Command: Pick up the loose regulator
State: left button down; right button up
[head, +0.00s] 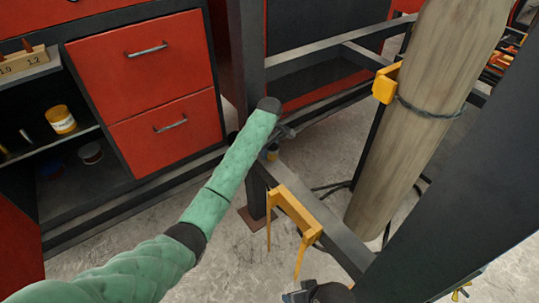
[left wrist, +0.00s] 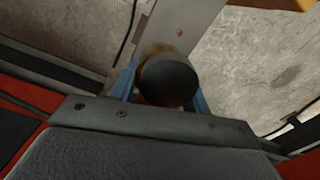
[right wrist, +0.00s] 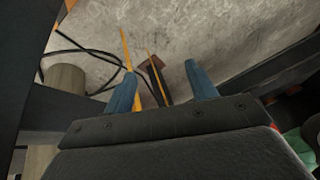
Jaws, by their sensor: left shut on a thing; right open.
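My left gripper (head: 274,147) is at the end of the green-sleeved arm, over the dark metal frame. In the left wrist view its two blue fingers (left wrist: 163,90) are shut on a round, dark-faced thing with a brownish, brass-like body, which looks like the regulator (left wrist: 168,80). The regulator's underside and fittings are hidden, and the head view barely shows it. My right gripper (head: 312,292) is at the bottom edge of the head view. In the right wrist view its blue fingers (right wrist: 163,88) are wide apart with nothing gripped between them.
A yellow bracket (head: 295,209) sits on the dark frame rail (head: 335,240) between my grippers. A tall, worn cylinder (head: 425,110) stands strapped at the right beside a dark post. A red drawer cabinet (head: 150,60) and shelves are at the left. Dark cables lie on the concrete floor.

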pick_arm(q)
jog(key=s+d+r+p, duration=0.3)
jog(key=s+r, duration=0.5)
jog(key=s, duration=0.3)
jog(key=shift+d, duration=0.2)
pick_arm(e)
jog(key=shift+g+h, duration=0.5)
jog(key=shift+h, duration=0.1)
jog(key=d+r, duration=0.1)
jog(key=s+d+r, duration=0.1)
jog(key=d+r, duration=0.2)
jog(key=shift+s+r, duration=0.1)
jog(key=shift+s, duration=0.15)
